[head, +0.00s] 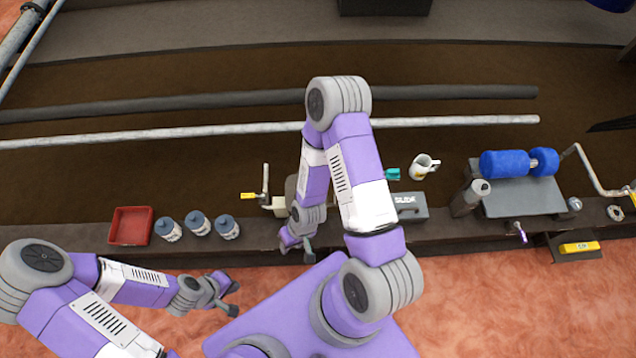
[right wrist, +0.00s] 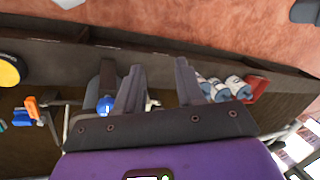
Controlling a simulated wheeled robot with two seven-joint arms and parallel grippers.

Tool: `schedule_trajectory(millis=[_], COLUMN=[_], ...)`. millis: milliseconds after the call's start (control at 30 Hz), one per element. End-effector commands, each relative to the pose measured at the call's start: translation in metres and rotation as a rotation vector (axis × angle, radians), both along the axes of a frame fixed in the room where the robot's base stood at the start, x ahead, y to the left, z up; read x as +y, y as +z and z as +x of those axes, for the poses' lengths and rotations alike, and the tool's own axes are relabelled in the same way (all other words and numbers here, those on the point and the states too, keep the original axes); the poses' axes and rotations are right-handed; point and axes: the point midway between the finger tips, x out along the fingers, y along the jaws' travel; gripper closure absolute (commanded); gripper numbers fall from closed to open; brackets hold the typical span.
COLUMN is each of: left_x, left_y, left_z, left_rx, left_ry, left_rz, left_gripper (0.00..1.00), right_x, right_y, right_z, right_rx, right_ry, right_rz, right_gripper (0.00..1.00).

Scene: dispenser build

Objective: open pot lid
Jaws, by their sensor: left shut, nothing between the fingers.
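No pot lid can be made out for certain. A grey-brown rounded thing (head: 291,188) on the bench in the head view, mostly hidden behind my right arm, may be the pot. In the right wrist view a grey shape with a blue ball (right wrist: 106,104) shows just left of the fingers; I cannot tell whether it is part of the pot. My right gripper (head: 298,247) is over the bench's front edge in the head view; in the right wrist view its fingers (right wrist: 158,75) are apart and empty. My left gripper (head: 233,298) is shut and empty, in front of the bench.
On the bench (head: 85,238), a red tray (head: 130,226) and three blue-capped jars (head: 198,223) stand left. A yellow-handled crank (head: 250,196) is near the middle. A white mug (head: 424,167), grey bottle (head: 470,197) and blue roller (head: 505,163) stand right.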

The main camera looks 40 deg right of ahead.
Motion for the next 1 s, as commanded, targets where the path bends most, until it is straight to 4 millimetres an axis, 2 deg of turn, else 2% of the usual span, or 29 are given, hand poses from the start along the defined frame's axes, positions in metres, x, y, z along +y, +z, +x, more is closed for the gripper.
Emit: schedule_trajectory(millis=[233, 400, 500, 667, 767, 1000], left_x=[0.001, 0.001, 0.001, 0.000, 0.000, 0.000], left_y=[0.002, 0.003, 0.003, 0.004, 0.001, -0.014], left_z=[-0.001, -0.001, -0.001, 0.000, 0.000, 0.000], left_rx=[0.003, 0.002, 0.002, 0.001, 0.001, 0.001], left_ry=[0.001, 0.001, 0.001, 0.001, 0.001, 0.001], left_rz=[0.000, 0.001, 0.001, 0.001, 0.001, 0.001], left_gripper=[1.00, 1.00, 1.00, 1.00, 1.00, 1.00], right_x=[-0.064, -0.108, -0.125, -0.140, -0.143, -0.147], right_y=[-0.005, 0.007, 0.016, 0.026, 0.023, -0.013], right_z=[0.051, 0.089, 0.107, 0.122, 0.126, 0.131], right_rx=[-0.138, -0.195, -0.213, -0.225, -0.226, -0.224], right_ry=[0.462, 0.783, 0.926, 1.062, 1.095, 1.098], right_rz=[-0.224, -0.363, -0.420, -0.470, -0.479, -0.479], right_gripper=[0.62, 0.62, 0.62, 0.62, 0.62, 0.62])
